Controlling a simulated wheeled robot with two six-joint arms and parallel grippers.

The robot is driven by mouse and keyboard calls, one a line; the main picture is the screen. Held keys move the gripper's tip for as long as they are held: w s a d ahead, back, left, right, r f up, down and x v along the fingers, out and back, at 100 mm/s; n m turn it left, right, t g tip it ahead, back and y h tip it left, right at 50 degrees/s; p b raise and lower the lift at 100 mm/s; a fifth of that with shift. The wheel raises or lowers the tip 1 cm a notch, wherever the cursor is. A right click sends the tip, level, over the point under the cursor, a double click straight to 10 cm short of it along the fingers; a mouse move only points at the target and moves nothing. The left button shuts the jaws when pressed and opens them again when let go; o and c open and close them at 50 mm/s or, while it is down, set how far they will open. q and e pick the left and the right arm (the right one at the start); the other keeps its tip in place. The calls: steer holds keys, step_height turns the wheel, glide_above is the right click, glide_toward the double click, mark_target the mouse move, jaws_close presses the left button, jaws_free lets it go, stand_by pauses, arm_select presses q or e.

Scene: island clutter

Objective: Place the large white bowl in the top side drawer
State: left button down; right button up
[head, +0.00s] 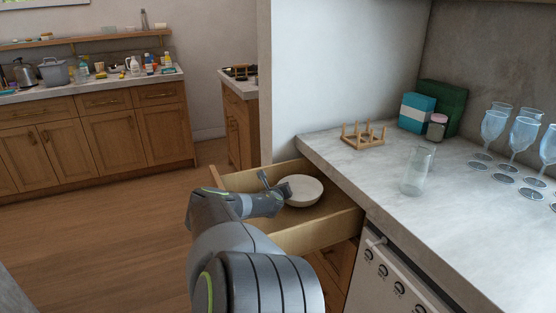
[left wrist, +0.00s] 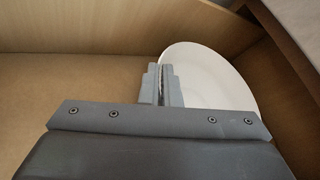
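The large white bowl (head: 304,190) is upright inside the open top side drawer (head: 318,232), towards its right side. I cannot tell whether its base rests on the drawer floor. My left gripper (head: 276,186) reaches into the drawer at the bowl's left edge. In the left wrist view the bowl (left wrist: 215,80) shows beside and behind the fingers (left wrist: 163,86), which are nearly together with the rim between them. The fingers hide part of the rim. My right gripper is not in view.
The counter (head: 385,185) beside the drawer holds a wooden rack (head: 363,136), a clear glass (head: 416,171), a jar (head: 436,127), boxes (head: 417,113) and several wine glasses (head: 522,136). A white appliance (head: 385,275) stands below it. Open floor (head: 110,235) lies to the left.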

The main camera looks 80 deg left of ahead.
arm_select(q)
steer(key=shift+a+f, duration=0.15)
steer(key=c, duration=1.6)
jaws_free()
steer(key=shift+c, duration=0.2)
steer(key=shift+d+r+p, duration=0.25)
steer(key=shift+d+p, duration=0.1)
steer(key=shift+d, duration=0.1)
steer(key=p+v, duration=0.3)
steer(key=v, duration=0.8)
steer(key=shift+p, duration=0.4)
